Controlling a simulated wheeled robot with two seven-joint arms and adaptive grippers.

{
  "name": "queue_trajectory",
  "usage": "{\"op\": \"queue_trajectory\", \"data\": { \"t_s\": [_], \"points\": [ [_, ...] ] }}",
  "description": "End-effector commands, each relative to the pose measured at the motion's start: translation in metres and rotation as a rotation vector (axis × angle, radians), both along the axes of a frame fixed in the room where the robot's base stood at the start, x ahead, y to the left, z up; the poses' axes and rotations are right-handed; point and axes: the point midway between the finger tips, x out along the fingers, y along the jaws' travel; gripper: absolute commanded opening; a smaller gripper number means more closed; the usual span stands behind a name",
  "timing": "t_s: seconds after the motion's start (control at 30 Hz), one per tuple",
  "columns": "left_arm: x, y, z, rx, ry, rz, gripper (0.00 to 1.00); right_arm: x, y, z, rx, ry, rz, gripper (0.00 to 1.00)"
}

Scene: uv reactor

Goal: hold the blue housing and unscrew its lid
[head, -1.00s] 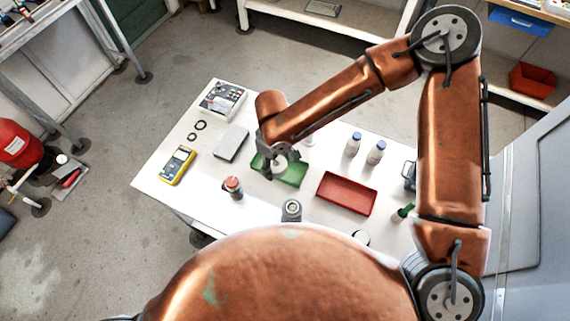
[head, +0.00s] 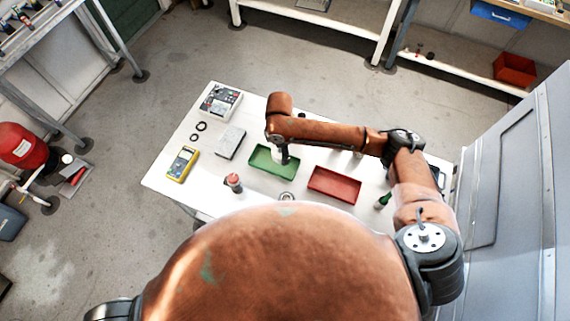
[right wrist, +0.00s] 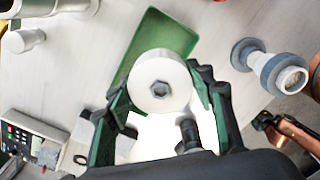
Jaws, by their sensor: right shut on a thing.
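My right gripper (head: 278,143) is above the green tray in the head view. In the right wrist view its fingers (right wrist: 168,105) are shut on a white round piece (right wrist: 149,78) with a hexagonal recess in its face. This white piece also shows below the gripper in the head view (head: 281,156). I cannot tell whether it is the lid. A blue-grey flanged cylinder, which looks like the housing (right wrist: 272,68), stands apart from the gripper at the right of the wrist view. My left gripper is out of view.
The green tray (head: 262,170) and red tray (head: 334,198) lie on the white table. A yellow meter (head: 182,164), a grey block (head: 230,142), a power box (head: 220,101) and a red-topped item (head: 233,181) stand left. A grey cabinet (head: 515,190) borders the right.

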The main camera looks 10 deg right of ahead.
Motion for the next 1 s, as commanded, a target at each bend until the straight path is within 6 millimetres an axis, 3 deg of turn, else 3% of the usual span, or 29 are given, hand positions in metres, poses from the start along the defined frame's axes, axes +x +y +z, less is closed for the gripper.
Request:
{"op": "queue_trajectory", "data": {
  "t_s": [0.13, 0.23, 0.43, 0.87, 1.0],
  "points": [
    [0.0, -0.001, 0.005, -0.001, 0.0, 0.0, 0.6, -0.001, -0.012, -0.006, 0.001, 0.001, 0.008, 0.2],
    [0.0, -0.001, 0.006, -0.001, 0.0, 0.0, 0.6, -0.002, -0.014, -0.022, -0.001, 0.004, 0.008, 0.2],
    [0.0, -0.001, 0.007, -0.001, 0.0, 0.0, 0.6, -0.002, -0.014, -0.056, 0.0, 0.001, 0.009, 0.2],
    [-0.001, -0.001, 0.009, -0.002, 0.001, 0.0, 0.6, -0.001, -0.013, -0.101, 0.0, 0.0, 0.01, 0.2],
    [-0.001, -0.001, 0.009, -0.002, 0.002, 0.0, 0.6, -0.001, -0.013, -0.104, 0.0, -0.002, 0.011, 0.2]
  ]
}}
